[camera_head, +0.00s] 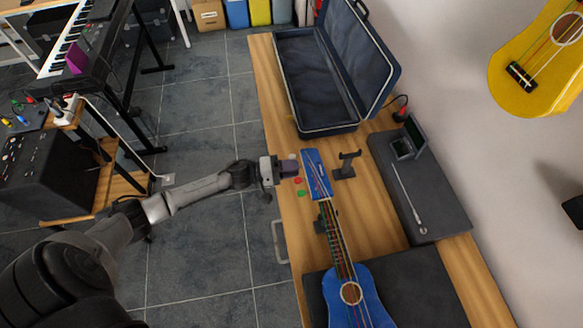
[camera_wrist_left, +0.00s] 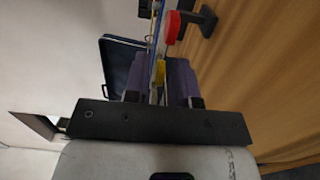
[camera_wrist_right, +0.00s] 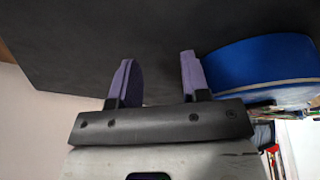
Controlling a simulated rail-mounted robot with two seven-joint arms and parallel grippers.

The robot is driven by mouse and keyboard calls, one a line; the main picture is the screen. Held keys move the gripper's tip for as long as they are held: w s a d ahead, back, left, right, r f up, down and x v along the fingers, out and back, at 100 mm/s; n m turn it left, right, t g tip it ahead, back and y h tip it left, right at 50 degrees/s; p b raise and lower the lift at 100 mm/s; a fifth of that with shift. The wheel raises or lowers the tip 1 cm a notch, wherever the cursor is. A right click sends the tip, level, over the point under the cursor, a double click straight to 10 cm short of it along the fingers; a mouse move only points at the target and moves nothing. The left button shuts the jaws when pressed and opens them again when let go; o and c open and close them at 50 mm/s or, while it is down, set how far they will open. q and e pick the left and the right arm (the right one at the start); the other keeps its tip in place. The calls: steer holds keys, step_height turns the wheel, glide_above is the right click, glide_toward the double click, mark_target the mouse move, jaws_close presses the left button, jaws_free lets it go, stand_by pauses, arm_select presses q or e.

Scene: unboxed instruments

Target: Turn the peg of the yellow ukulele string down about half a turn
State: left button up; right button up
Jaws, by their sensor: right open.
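A blue ukulele (camera_head: 368,298) lies on its back on the bench, its headstock (camera_head: 317,173) pointing away from me. A red peg (camera_head: 297,180) and a green peg (camera_head: 301,193) stick out on the headstock's left side. My left gripper (camera_head: 289,168) is at that side, beyond the red peg. In the left wrist view the yellow peg (camera_wrist_left: 160,73) is between its purple fingers, nearer the right one; contact is unclear. The red peg (camera_wrist_left: 172,27) is just past them. My right gripper (camera_wrist_right: 156,80) is open and empty; the ukulele's blue body (camera_wrist_right: 262,70) shows beside it.
An open dark case (camera_head: 318,80) stands at the bench's far end. A black stand (camera_head: 347,166) is close right of the headstock. A dark mat (camera_head: 440,205) holds a rod and a small box. A yellow ukulele (camera_head: 530,75) hangs on the right wall.

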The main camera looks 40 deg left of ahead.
arm_select(q)
jaws_close()
arm_select(e)
steer(key=shift+a, duration=0.1)
